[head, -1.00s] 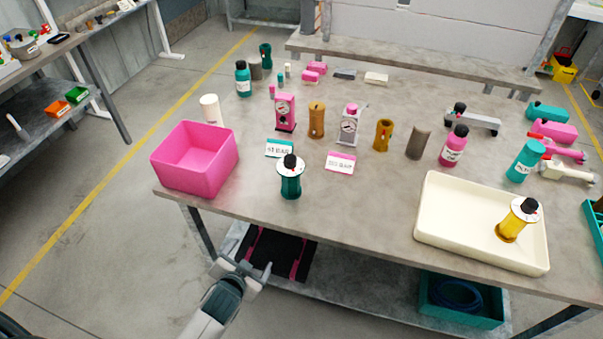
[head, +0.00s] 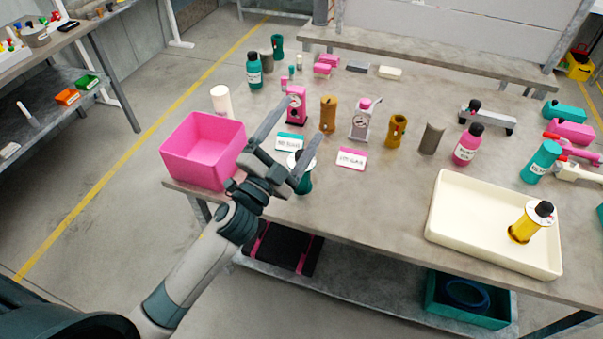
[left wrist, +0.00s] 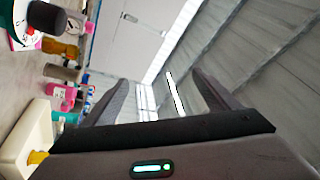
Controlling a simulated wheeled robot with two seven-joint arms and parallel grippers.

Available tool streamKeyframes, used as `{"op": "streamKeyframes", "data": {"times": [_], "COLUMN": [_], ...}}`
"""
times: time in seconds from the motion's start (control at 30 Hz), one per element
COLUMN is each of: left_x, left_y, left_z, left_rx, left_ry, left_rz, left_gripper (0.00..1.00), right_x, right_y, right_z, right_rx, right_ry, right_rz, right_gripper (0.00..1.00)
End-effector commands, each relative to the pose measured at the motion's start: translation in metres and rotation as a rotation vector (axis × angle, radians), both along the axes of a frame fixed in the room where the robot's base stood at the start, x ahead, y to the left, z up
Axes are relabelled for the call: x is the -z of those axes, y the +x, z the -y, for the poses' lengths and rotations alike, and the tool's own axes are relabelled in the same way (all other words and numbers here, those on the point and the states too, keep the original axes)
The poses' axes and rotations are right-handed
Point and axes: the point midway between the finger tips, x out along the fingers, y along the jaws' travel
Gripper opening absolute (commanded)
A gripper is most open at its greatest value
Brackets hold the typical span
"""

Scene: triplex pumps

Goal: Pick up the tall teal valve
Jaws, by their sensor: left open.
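The tall teal valve (head: 305,185) stands upright near the front edge of the table in the head view. It has a white disc and a dark knob on top and is partly hidden behind my left gripper (head: 305,119). The gripper is open and empty, its two fingers apart and pointing up and right in the picture, above the table edge and overlapping the valve. In the left wrist view, a white disc with a black knob (left wrist: 50,18), apparently the valve's top, shows at the upper left, outside the fingers (left wrist: 165,95). My right gripper is out of view.
A pink bin (head: 203,150) stands left of the valve. Two label cards (head: 351,158) lie behind and beside it. A cream tray (head: 470,255) holding a yellow valve (head: 530,222) is at right. Bottles and pump parts stand farther back. Table space between valve and tray is clear.

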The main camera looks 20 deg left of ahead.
Motion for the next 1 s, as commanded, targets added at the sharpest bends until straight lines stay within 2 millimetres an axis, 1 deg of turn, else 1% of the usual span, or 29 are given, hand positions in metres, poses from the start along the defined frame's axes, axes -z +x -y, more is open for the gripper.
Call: {"op": "streamKeyframes", "data": {"times": [0.03,0.1,0.17,0.2,0.23,0.3,0.37,0.43,0.5,0.57,0.67,0.7,0.77,0.87,0.9,0.97,1.0], "left_x": [-0.026,-0.054,-0.072,-0.082,-0.087,-0.094,-0.095,-0.09,-0.08,-0.069,-0.045,-0.035,-0.021,0.0,0.006,0.013,0.015], "left_y": [0.002,-0.003,-0.009,-0.014,-0.018,-0.028,-0.036,-0.044,-0.049,-0.052,-0.05,-0.048,-0.043,-0.029,-0.022,-0.013,-0.007], "left_z": [0.016,0.039,0.06,0.073,0.083,0.104,0.119,0.134,0.143,0.147,0.143,0.138,0.126,0.096,0.08,0.055,0.038], "left_rx": [0.055,0.135,0.205,0.251,0.287,0.37,0.441,0.523,0.604,0.674,0.784,0.829,0.892,0.991,1.027,1.076,1.107], "left_ry": [0.073,0.179,0.275,0.341,0.392,0.519,0.631,0.767,0.911,1.038,1.257,1.346,1.482,1.709,1.799,1.925,2.002], "left_rz": [0.098,0.224,0.324,0.388,0.433,0.531,0.606,0.682,0.742,0.782,0.821,0.825,0.821,0.777,0.746,0.689,0.645], "left_gripper": [0.82,0.82,0.82,0.82,0.82,0.82,0.82,0.82,0.82,0.82,0.82,0.82,0.82,0.82,0.82,0.82,0.82], "right_x": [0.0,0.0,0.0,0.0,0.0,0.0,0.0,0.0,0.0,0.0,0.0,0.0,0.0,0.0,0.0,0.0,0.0], "right_y": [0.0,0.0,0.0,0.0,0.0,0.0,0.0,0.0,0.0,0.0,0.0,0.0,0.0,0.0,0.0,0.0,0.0], "right_z": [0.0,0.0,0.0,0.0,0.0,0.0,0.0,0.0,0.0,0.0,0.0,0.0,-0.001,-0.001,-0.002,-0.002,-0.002], "right_rx": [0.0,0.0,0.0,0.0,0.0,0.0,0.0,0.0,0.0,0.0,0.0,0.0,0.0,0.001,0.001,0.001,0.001], "right_ry": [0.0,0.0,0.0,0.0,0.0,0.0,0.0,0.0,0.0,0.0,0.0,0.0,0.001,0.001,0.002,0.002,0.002], "right_rz": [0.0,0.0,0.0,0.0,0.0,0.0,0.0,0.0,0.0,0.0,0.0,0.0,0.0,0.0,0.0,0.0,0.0], "right_gripper": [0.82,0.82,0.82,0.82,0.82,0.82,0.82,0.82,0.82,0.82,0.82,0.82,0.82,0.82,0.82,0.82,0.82]}}
